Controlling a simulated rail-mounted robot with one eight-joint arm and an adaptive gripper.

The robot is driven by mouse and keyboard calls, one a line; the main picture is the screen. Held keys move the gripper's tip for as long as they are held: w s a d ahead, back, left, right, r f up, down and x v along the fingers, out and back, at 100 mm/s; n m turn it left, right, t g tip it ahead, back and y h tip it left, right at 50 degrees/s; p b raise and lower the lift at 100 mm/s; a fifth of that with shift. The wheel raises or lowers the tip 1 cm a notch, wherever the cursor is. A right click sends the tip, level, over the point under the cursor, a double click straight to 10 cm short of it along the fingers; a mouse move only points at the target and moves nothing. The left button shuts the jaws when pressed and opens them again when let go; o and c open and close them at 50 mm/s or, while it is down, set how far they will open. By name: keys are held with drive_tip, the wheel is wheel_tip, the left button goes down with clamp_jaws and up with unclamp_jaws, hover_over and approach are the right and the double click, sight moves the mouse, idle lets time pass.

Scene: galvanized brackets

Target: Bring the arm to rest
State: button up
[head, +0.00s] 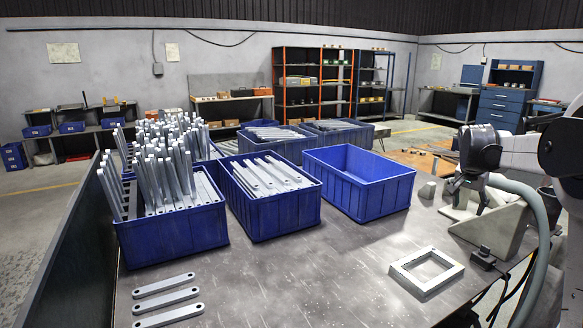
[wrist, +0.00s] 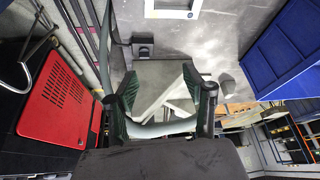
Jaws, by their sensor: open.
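My gripper (head: 467,196) is at the right of the head view, low over the right side of the table (head: 290,285). Its jaws are open with nothing between them. In the wrist view the two green-padded fingers of my gripper (wrist: 160,84) stand apart, with a grey wedge-shaped block (wrist: 155,75) visible beyond them. That grey block (head: 497,232) is also under my gripper in the head view; I cannot tell whether they touch.
A blue crate of upright brackets (head: 170,243), one of flat brackets (head: 270,222) and an empty crate (head: 385,200) stand on the table. A pale square frame (head: 450,273) and three loose brackets (head: 165,300) lie in front. The table's front middle is clear.

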drive_tip(key=s+a+r+n+t+y+p, duration=0.1)
drive_tip(key=s+a+r+n, duration=0.25)
drive_tip(key=s+a, duration=0.6)
drive_tip(key=s+a+r+n+t+p, duration=0.1)
drive_tip(key=s+a+r+n, duration=0.1)
drive_tip(key=s+a+r, duration=0.55)
drive_tip(key=s+a+f+n+y, duration=0.1)
drive_tip(key=s+a+f, duration=0.2)
drive_tip(key=s+a, duration=0.2)
drive_tip(key=s+a+f+n+t, duration=0.1)
drive_tip(key=s+a+f, duration=0.3)
drive_tip(key=s, duration=0.6)
drive_tip(key=s+a+f+n+t+y+p, duration=0.1)
drive_tip(key=s+a+f+n, duration=0.1)
drive_tip(key=s+a, duration=0.5)
drive_tip(key=shift+s+a+f+n+y, duration=0.35)
drive_tip(key=shift+a+f, duration=0.25)
drive_tip(key=shift+f, duration=0.25)
